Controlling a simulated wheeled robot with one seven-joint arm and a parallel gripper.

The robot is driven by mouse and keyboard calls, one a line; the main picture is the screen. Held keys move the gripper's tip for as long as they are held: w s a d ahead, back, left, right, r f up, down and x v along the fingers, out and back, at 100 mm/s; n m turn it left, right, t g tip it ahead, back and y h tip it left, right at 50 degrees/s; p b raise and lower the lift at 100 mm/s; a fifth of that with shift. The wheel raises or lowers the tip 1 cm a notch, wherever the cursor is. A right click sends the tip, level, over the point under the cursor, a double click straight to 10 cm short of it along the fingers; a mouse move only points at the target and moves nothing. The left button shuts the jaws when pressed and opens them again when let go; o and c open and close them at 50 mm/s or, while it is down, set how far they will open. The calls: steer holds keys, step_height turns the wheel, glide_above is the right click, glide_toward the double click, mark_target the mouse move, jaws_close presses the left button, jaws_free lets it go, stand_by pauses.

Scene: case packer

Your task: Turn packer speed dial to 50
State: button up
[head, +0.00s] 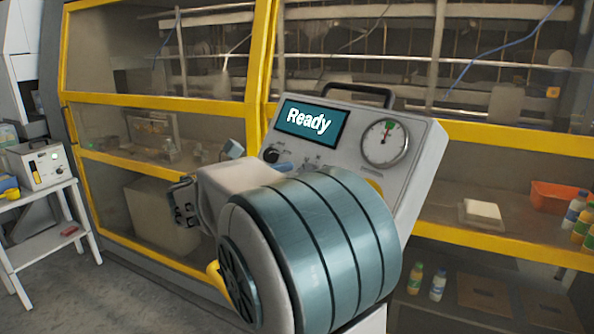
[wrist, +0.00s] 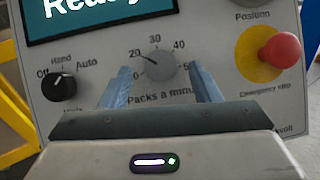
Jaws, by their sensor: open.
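The packer speed dial (wrist: 158,64) is a round grey knob on the panel, marked "Packs a minute" below, with 20, 30 and 40 readable around it. Its dark pointer line aims up and left, close to 20. The 50 mark at its right is partly hidden by a finger. My gripper (wrist: 160,72) is open, with one blue-grey finger at each side of the dial in the picture. I see no finger pressed on the knob; the remaining depth to it is unclear.
A red emergency stop button (wrist: 283,50) stands right of the dial, and a black Off/Hand/Auto knob (wrist: 58,88) left of it. The screen (head: 311,122) reads "Ready". A round gauge (head: 385,143) sits at upper right. Yellow-framed guards (head: 160,100) stand behind.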

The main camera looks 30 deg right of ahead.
steer(key=shift+d, duration=0.85)
steer(key=c, duration=1)
steer(key=shift+m, duration=0.3)
